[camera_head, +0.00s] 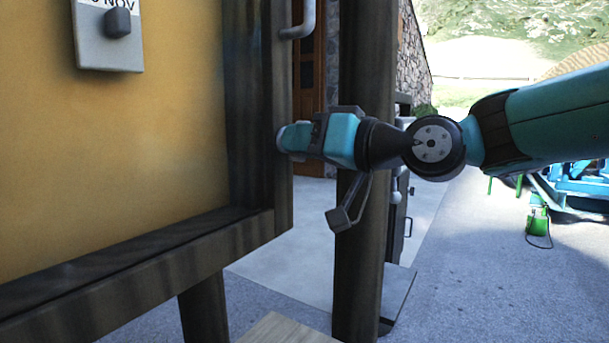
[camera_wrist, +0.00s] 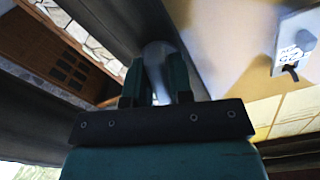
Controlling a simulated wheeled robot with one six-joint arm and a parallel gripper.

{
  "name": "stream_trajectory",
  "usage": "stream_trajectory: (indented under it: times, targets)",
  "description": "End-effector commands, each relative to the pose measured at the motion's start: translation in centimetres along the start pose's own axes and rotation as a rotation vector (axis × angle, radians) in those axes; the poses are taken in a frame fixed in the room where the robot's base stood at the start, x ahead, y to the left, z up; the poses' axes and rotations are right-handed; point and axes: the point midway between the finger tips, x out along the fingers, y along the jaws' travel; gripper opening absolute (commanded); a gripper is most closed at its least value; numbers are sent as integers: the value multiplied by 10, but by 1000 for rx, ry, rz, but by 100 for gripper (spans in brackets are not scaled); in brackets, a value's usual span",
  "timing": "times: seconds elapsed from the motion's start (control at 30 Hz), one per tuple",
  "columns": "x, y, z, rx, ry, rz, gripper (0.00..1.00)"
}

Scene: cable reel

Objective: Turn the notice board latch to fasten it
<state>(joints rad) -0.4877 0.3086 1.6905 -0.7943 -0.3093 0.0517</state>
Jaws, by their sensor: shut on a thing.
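The notice board (camera_head: 120,180) fills the left of the head view, a tan panel in a dark wooden frame. My gripper (camera_head: 290,138) reaches in from the right to the frame's right edge. In the wrist view its two dark teal fingers (camera_wrist: 157,84) are closed around a pale grey rounded piece, which appears to be the latch (camera_wrist: 157,52). Only its top shows between and beyond the fingers. In the head view the fingers cover most of it, so its turn angle cannot be told.
A grey metal handle (camera_head: 302,22) is on the frame's edge above my gripper. A dark wooden post (camera_head: 360,270) stands just behind my wrist. Open paving (camera_head: 470,270) lies to the right.

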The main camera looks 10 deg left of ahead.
Motion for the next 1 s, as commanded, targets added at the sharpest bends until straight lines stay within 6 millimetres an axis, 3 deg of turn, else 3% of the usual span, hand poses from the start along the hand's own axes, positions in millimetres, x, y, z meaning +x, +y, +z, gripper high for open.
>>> stream_trajectory:
  times: [0.4, 1.0]
  targets:
    - [0, 0, 2, -284, 5, -3, 0]
    - [0, -2, -2, -371, 4, -3, 0]
